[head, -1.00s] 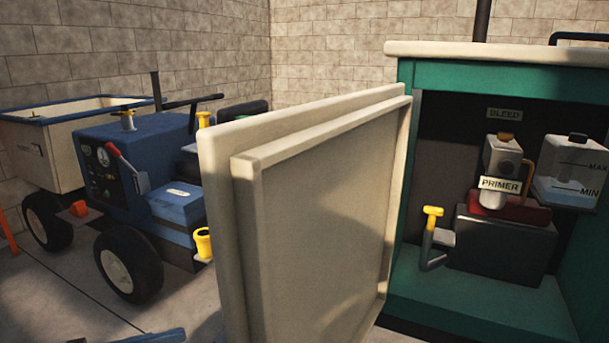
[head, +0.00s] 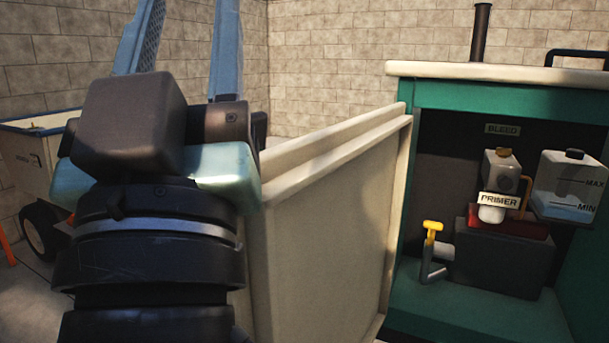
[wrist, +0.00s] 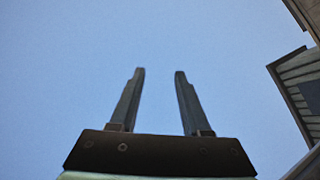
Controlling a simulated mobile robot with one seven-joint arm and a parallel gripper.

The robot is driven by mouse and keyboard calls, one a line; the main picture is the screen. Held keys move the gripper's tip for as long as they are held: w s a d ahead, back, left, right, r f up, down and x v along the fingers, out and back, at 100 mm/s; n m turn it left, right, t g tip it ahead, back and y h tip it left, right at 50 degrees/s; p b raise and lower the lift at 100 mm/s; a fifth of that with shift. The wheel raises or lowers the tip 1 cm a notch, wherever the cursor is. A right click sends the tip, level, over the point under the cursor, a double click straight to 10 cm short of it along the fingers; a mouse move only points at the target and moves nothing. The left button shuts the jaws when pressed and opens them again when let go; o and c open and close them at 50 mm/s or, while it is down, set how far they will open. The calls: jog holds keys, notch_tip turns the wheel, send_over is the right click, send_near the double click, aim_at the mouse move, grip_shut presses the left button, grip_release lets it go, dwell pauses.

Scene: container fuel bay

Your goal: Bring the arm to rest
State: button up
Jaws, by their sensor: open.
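My gripper (head: 185,45) stands upright at the left of the head view, its two blue-grey fingers pointing up and apart. The fingertips are cut off by the top edge. In the wrist view my gripper (wrist: 159,72) shows both fingers spread with nothing between them, against plain blue sky. No object is touching the fingers.
A green cabinet (head: 398,230) stands open at right, its cream door (head: 320,230) swung toward me. Inside are a primer unit (head: 499,185), a fluid tank (head: 568,185) and a yellow-tipped lever (head: 432,235). A cream trailer (head: 28,165) stands at far left by the block wall.

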jog(key=s+d+f+m+h+b, duration=0.25)
jog(key=d+h, duration=0.25)
jog(key=d, duration=0.4)
notch_tip(320, 180, up, 30)
jog(key=a+y+p, duration=0.1)
jog(key=p, duration=3)
jog(key=shift+w+r+t, duration=0.15)
jog(key=shift+w+t, duration=0.15)
